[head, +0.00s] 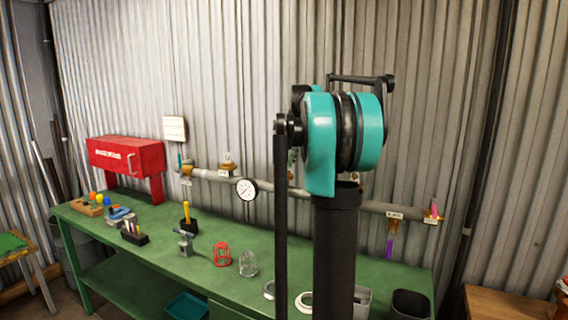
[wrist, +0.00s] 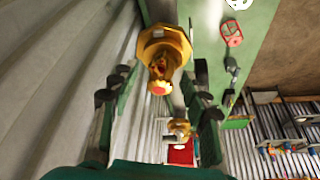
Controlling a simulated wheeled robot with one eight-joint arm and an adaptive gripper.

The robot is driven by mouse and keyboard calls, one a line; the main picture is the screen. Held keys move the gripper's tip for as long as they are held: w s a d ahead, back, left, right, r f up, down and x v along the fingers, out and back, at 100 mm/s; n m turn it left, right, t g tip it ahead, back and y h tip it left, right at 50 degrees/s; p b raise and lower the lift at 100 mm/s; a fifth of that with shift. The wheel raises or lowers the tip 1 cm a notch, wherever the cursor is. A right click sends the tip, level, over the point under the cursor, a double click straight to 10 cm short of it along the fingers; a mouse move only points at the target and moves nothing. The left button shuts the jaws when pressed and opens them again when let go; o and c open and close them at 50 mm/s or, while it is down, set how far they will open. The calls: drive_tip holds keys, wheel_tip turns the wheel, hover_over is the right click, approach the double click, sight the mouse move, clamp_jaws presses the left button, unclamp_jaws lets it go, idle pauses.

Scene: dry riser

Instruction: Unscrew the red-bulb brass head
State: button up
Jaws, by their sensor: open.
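In the wrist view a brass head (wrist: 165,50) with a wide hexagonal collar stands between the fingers of my gripper (wrist: 158,92). A small red-orange bulb (wrist: 159,88) shows at its tip. The fingers are open, one on each side and apart from the brass; whether they reach its depth I cannot tell. A second brass fitting (wrist: 180,128) is farther along the pipe.
The grey pipe (head: 215,176) runs along the corrugated wall with a gauge (head: 246,189). A red box (head: 127,155) stands at the left.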

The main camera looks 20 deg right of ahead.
drive_tip(key=m+h, duration=0.2)
drive_tip(key=m, duration=0.3)
clamp_jaws()
idle(0.4)
drive_tip(key=n+y, duration=0.1)
drive_tip(key=n, duration=0.2)
drive_tip(key=shift+n, duration=0.3)
drive_tip(key=shift+n+y, duration=0.5)
drive_tip(key=shift+n, duration=0.4)
